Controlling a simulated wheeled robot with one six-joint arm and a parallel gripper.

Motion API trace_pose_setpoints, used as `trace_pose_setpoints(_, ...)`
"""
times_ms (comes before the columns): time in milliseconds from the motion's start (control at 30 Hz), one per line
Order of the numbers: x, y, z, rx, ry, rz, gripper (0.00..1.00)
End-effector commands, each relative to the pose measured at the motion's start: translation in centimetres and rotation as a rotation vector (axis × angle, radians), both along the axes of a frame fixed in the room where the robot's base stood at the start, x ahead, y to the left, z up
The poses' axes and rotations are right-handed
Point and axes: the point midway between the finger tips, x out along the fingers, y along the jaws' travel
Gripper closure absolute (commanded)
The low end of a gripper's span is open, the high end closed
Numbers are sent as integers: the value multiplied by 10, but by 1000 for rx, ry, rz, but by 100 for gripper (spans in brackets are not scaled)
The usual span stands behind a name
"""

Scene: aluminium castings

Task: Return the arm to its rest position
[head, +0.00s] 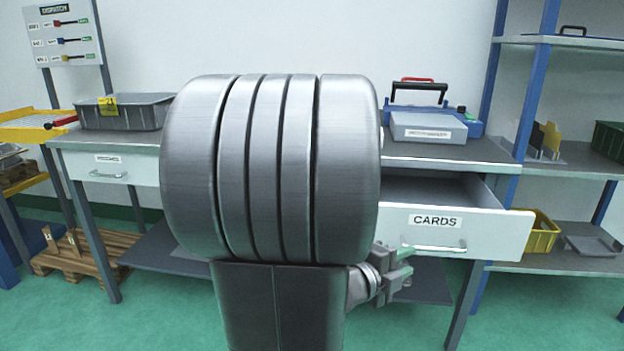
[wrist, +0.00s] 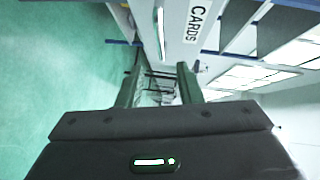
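My arm fills the middle of the head view, its large ribbed grey part hiding much of the workbench. My gripper (head: 402,272) shows at its lower right, in front of the open drawer labelled CARDS (head: 480,228). In the wrist view my gripper's two fingers (wrist: 159,78) stand apart with nothing held between them. The drawer front with its label (wrist: 180,20) and its bar handle (wrist: 160,33) lies beyond the fingertips. In the head view the gripper appears below and left of the handle; I cannot tell the exact gap.
A closed drawer (head: 105,168) is at the left of the bench. A grey bin (head: 125,118) and a blue case (head: 465,127) stand on top. A wooden pallet (head: 80,255) lies at left, shelves (head: 575,160) with a yellow bin (head: 540,235) at right. Green floor in front is clear.

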Motion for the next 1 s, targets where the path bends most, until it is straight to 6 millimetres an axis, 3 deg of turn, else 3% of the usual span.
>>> trace_pose_setpoints(600, 51, -87, -16, 0, -2, -3, 67)
trace_pose_setpoints(1000, 59, -98, -16, -1, -1, -1, 67)
